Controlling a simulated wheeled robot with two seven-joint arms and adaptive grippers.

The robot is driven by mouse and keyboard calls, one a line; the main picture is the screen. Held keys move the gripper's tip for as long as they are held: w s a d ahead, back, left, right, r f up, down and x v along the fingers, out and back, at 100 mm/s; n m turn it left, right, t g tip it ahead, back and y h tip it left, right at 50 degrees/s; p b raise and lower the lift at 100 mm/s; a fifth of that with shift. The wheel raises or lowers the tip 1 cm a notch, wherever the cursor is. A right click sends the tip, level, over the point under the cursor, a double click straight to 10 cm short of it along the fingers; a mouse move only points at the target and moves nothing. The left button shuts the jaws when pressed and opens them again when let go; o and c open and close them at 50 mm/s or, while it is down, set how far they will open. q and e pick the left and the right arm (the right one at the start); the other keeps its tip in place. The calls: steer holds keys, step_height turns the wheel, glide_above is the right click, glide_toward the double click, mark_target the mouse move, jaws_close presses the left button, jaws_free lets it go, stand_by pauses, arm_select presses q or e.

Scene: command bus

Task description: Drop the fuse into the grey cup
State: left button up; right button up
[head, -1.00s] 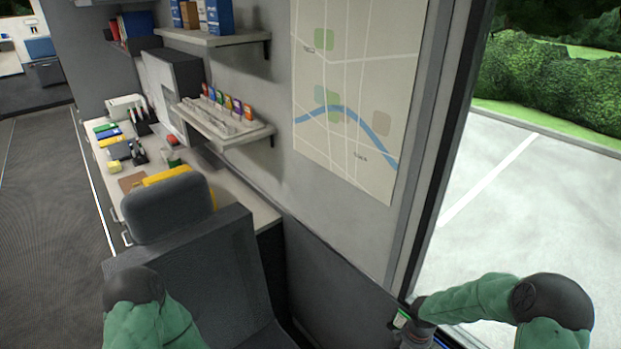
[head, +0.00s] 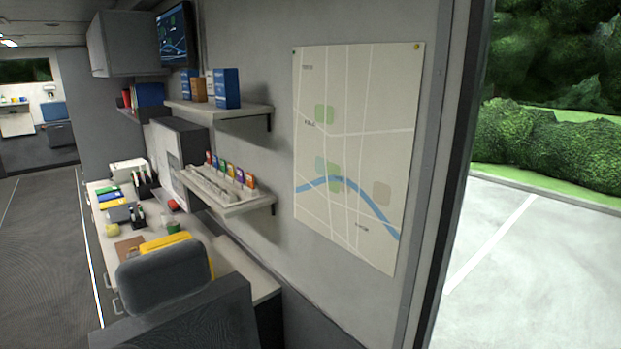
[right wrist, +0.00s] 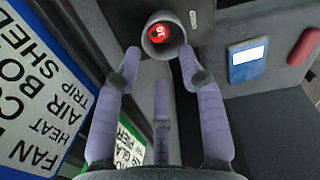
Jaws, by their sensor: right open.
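In the right wrist view my right gripper (right wrist: 160,64) is open, its purple-grey fingers spread with nothing between them. Just beyond the fingertips, at the top of the view, is a round grey cup (right wrist: 150,42). A red piece with white marks (right wrist: 163,33) shows inside its mouth; it may be the fuse, but I cannot be sure. The fingers look apart from the cup, though the distance is hard to judge. Neither gripper shows in the head view, and my left gripper is in no view.
A blue and white device (right wrist: 246,60) and a red cylinder (right wrist: 304,47) are right of the cup. A blue-edged lettered panel (right wrist: 38,85) and a green-edged label (right wrist: 130,146) are left. The head view shows a chair (head: 165,280), cluttered desk (head: 130,255), shelves (head: 225,200) and wall map (head: 350,150).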

step_height(320, 180, up, 12)
stand_by(0.5)
steer(key=s+a+f+m+y, duration=0.2)
steer(key=s+a+f+m, duration=0.4)
steer(key=f, duration=0.5)
steer(key=s+a+f+m+y+b, duration=0.1)
steer(key=s+a+f+m+y, duration=0.1)
steer(key=s+a+f+m, duration=0.5)
steer(key=s+a+f, duration=0.3)
steer(key=a+f, duration=0.1)
steer(key=shift+s+a+m, duration=0.3)
steer(key=shift+s+a, duration=0.1)
steer(key=shift+d, duration=0.1)
